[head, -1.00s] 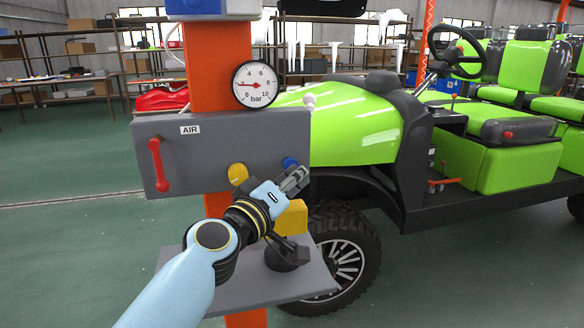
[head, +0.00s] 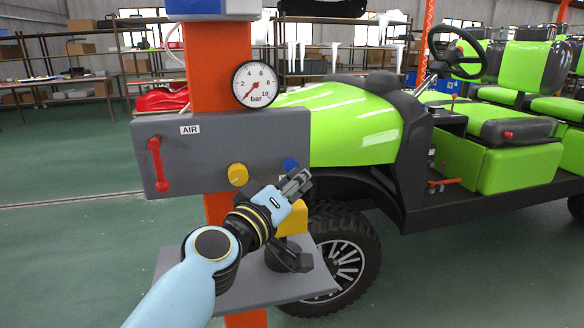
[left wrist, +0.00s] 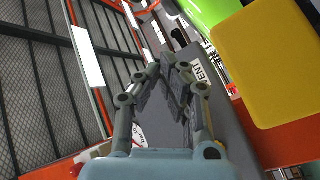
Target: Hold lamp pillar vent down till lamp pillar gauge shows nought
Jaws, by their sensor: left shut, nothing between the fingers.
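The lamp pillar gauge (head: 255,84) is a round white dial in bar on the orange pillar (head: 222,82). Its needle points to the lower left, at the nought end of the scale. The vent is a blue button (head: 291,164) at the lower right of the grey AIR panel (head: 225,137). My left gripper (head: 298,182) is shut and empty, just below and in front of the button. The button shows above the fingers, and I see no contact. In the left wrist view the VENT label (left wrist: 197,76) shows beyond the fingers; the button cannot be made out.
The panel also has a yellow knob (head: 238,175) and a red lever (head: 158,165). A yellow block (head: 291,219) and a grey shelf (head: 235,284) lie below my left gripper. A green cart (head: 350,120) stands close behind at right. Floor at left is clear.

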